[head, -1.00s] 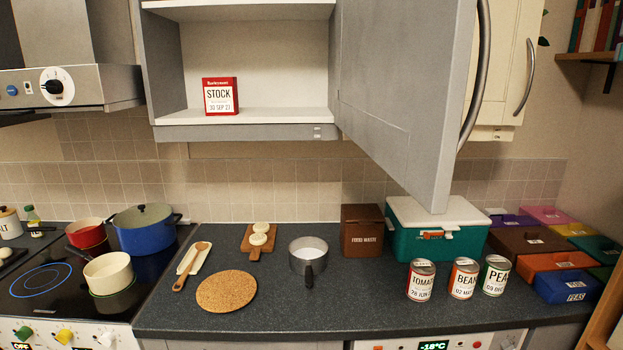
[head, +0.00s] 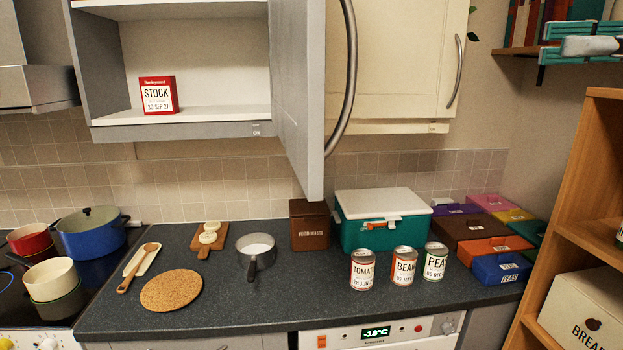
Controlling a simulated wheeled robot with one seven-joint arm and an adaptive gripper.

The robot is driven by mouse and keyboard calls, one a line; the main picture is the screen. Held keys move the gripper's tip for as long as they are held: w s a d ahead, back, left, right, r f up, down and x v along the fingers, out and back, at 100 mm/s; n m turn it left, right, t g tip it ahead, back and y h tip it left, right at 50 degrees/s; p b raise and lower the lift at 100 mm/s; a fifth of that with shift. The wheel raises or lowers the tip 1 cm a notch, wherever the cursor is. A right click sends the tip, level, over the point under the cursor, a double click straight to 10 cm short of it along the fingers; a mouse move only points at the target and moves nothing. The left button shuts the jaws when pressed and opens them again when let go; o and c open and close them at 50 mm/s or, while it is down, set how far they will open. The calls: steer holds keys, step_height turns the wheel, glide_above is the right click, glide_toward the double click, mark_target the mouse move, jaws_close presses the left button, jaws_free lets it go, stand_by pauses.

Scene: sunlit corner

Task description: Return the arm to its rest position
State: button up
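A teal and pale grey part at the upper right edge appears to be my gripper (head: 578,46), cut off by the frame. It is in front of the wall shelf and away from the counter objects. The rest of my arm is out of view.
A grey cupboard door (head: 298,110) stands open and juts toward me. The counter (head: 215,300) holds several cans, a saucepan (head: 256,252), a cork mat (head: 171,290) and a teal cool box (head: 382,222). A wooden shelf unit (head: 572,210) stands close at right.

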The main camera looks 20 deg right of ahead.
steer(key=w+a+f+n+g+h, duration=0.2)
steer(key=a+f+n+h, duration=0.4)
steer(key=a+f+n, duration=0.65)
steer(key=a+f+n+h, duration=0.4)
steer(key=f, duration=0.4)
steer(key=a+f+n+h+b, duration=0.1)
steer(key=a+f+n+h, duration=0.2)
steer(key=f, duration=0.6)
steer(key=shift+w+a+f+n+h, duration=0.3)
steer(key=shift+a+n+h, duration=0.1)
steer(key=shift+n+h, duration=0.7)
